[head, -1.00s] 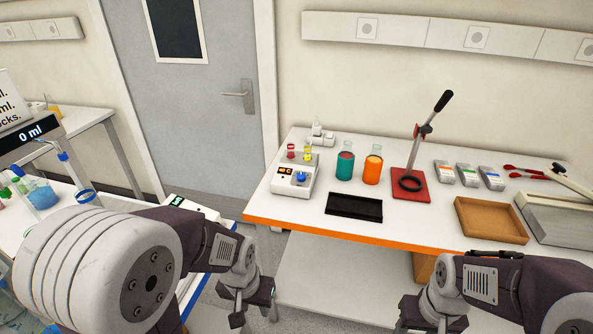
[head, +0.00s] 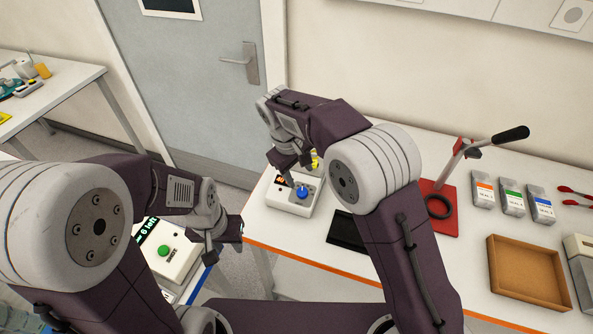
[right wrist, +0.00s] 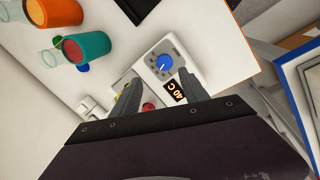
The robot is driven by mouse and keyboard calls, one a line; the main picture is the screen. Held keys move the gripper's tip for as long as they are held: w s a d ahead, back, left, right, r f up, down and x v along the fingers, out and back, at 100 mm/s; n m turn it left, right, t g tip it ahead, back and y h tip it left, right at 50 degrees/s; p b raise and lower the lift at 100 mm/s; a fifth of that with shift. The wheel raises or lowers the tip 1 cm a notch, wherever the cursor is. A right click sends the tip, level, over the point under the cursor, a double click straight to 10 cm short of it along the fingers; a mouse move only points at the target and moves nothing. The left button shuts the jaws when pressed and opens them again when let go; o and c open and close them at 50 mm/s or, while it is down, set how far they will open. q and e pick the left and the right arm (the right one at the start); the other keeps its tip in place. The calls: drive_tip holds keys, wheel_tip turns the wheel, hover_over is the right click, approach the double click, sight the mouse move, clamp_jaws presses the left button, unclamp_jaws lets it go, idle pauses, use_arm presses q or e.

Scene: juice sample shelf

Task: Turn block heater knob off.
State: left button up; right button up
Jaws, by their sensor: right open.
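The white block heater (head: 277,212) stands on the bench at its left end, with a blue knob (head: 302,192) on its grey dial. In the right wrist view the knob (right wrist: 164,62) has a white pointer mark, and the lit display (right wrist: 175,91) reads 40 C. My right gripper (head: 289,163) is open above the back of the heater. In the right wrist view its fingers (right wrist: 159,78) are apart, with the knob just beyond their tips and no contact visible. My left gripper (head: 224,243) looks open and empty, left of the bench edge.
A red and a yellow-capped tube sit in the heater, partly hidden. Teal (right wrist: 87,46) and orange (right wrist: 62,14) juice vessels stand beside it. The black tray (head: 346,232), red press stand (head: 437,205) and brown tray (head: 528,270) lie to the right. A green-button device (head: 165,252) is at left.

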sight(303, 192)
drive_tip(key=x, duration=0.4)
drive_tip(key=s+x, duration=0.1)
drive_tip(key=x, duration=0.1)
drive_tip(key=shift+w+a+f+p, duration=0.15)
drive_tip(key=shift+f+p, duration=0.15)
drive_tip(key=shift+f, duration=0.8)
use_arm(q)
drive_tip(key=shift+s+r, duration=0.35)
drive_tip(key=shift+r, duration=0.25)
use_arm(e)
drive_tip(key=shift+f, duration=0.2)
clamp_jaws()
